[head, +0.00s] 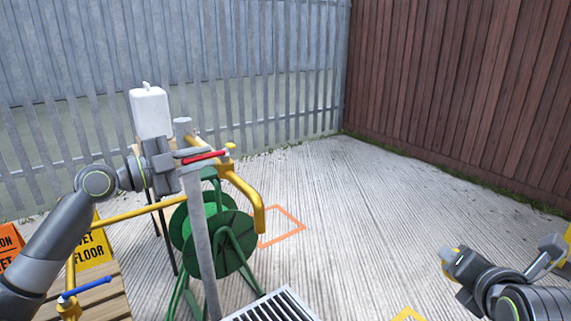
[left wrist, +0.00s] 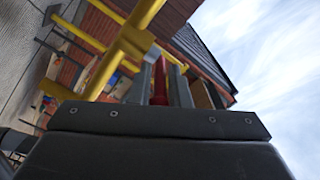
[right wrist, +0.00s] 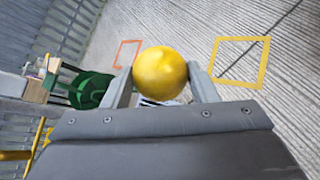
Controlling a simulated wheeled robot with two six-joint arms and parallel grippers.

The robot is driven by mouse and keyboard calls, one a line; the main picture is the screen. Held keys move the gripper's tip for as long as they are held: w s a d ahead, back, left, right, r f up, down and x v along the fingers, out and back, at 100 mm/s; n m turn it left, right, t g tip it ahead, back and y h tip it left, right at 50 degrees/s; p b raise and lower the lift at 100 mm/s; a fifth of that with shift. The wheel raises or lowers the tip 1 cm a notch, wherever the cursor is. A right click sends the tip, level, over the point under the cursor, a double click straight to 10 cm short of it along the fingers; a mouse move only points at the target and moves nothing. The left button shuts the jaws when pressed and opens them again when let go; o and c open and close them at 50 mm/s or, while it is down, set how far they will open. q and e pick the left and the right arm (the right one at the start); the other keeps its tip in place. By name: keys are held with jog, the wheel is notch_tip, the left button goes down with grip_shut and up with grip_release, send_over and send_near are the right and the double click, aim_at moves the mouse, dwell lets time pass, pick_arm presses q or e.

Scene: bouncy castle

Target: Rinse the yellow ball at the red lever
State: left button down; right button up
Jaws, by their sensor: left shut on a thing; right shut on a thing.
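The red lever (head: 205,157) sits on top of the yellow pipe (head: 245,188), whose spout bends down on its right. My left gripper (head: 185,155) is at the lever and shut on it. The left wrist view shows the red lever (left wrist: 160,82) between the two fingers. My right gripper (head: 452,262) is at the lower right, well away from the spout. The right wrist view shows the yellow ball (right wrist: 160,73) held between its fingertips. In the head view the ball is mostly hidden by the gripper. I see no water at the spout.
A drain grate (head: 270,307) lies below the spout. A green hose reel (head: 222,240) stands behind the grey post. A blue lever (head: 87,288) and a wet floor sign (head: 92,250) are at the left.

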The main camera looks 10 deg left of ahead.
pick_arm(q)
jog(key=c, duration=1.5)
grip_release()
jog(key=shift+r, duration=0.1)
notch_tip(320, 180, up, 8)
jog(key=shift+r, duration=0.25)
jog(key=shift+w+r, duration=0.1)
jog(key=shift+r, duration=0.55)
